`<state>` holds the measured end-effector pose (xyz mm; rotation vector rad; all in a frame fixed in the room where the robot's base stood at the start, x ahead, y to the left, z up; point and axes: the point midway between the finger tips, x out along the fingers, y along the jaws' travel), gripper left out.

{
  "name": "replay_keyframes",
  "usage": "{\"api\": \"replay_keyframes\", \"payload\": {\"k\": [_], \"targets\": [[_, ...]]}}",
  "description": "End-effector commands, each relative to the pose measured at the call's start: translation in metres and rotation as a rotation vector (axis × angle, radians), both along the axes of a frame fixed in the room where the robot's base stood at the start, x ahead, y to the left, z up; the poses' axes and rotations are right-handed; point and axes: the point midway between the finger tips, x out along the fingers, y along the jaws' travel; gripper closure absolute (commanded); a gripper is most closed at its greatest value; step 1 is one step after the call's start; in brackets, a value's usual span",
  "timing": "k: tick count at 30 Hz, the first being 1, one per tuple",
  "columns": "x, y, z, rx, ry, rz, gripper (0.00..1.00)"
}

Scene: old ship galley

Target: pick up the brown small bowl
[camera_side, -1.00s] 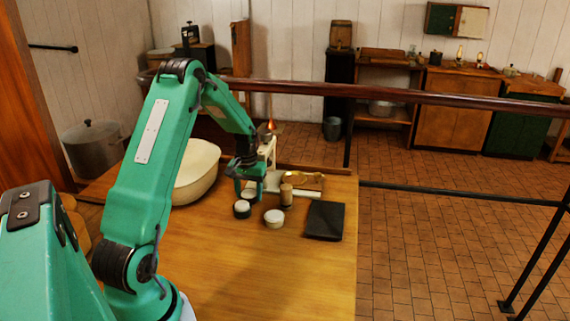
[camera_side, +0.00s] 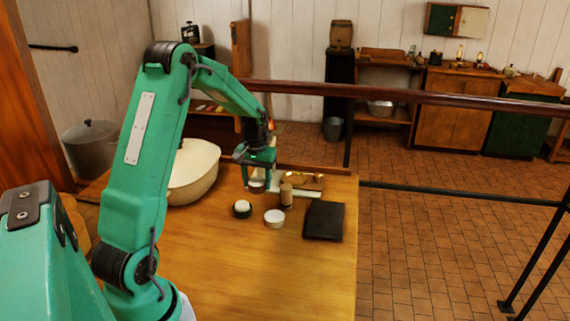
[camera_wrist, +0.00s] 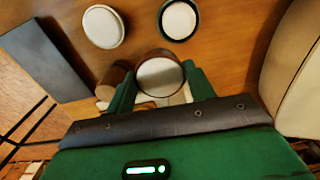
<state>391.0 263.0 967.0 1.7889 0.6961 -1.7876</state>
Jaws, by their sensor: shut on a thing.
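The brown small bowl (camera_wrist: 160,75) sits between my two fingers in the wrist view, its pale round inside facing the camera. In the side view the bowl (camera_side: 257,187) hangs at the fingertips, above the wooden table. My gripper (camera_side: 257,180) is shut on it; the fingers also show on either side of it in the wrist view (camera_wrist: 160,84). The bowl's lower part is largely hidden.
On the table (camera_side: 240,270) stand a dark green-rimmed bowl (camera_side: 242,209), a white bowl (camera_side: 274,218), a brown cylinder (camera_side: 286,195) and a black flat slab (camera_side: 324,221). A large cream basin (camera_side: 193,180) is left of my gripper. The front of the table is clear.

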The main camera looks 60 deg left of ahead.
Motion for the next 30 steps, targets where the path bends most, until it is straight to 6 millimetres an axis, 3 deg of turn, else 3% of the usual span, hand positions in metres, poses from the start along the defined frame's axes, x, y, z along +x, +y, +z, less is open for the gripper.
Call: {"api": "replay_keyframes", "payload": {"k": [6,12,30], "targets": [[0.006,-0.037,0.023,0.001,-0.002,-0.004,0.71],[0.009,-0.059,0.036,0.001,-0.001,-0.001,0.71],[0.009,-0.068,0.041,0.000,0.000,0.001,0.71]]}}
